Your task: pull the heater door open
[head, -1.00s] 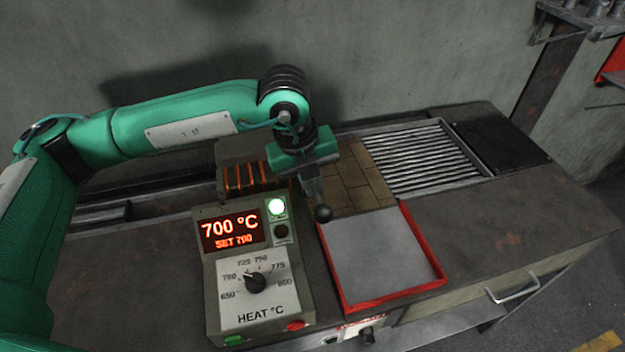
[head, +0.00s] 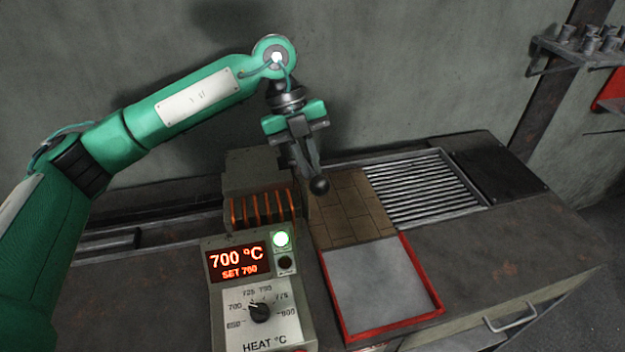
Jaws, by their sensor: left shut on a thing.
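The heater (head: 258,172) is a grey box with glowing orange bars in its front, standing behind the control panel. A dark bar with a round black knob (head: 319,185) shows at the heater's right side. My left gripper (head: 309,160) points down just right of the heater, its fingers shut on the bar above the knob. The gripper hides most of the bar and where it joins the door. I cannot tell how far the door is open. My right gripper is not in view.
The control panel (head: 258,308) reads 700 °C with a green lamp lit. Right of the heater are a brown brick plate (head: 352,208), a red-edged grey tray (head: 385,285), a slatted grate (head: 425,188) and a dark plate (head: 500,165). A drawer handle (head: 515,318) sticks out in front.

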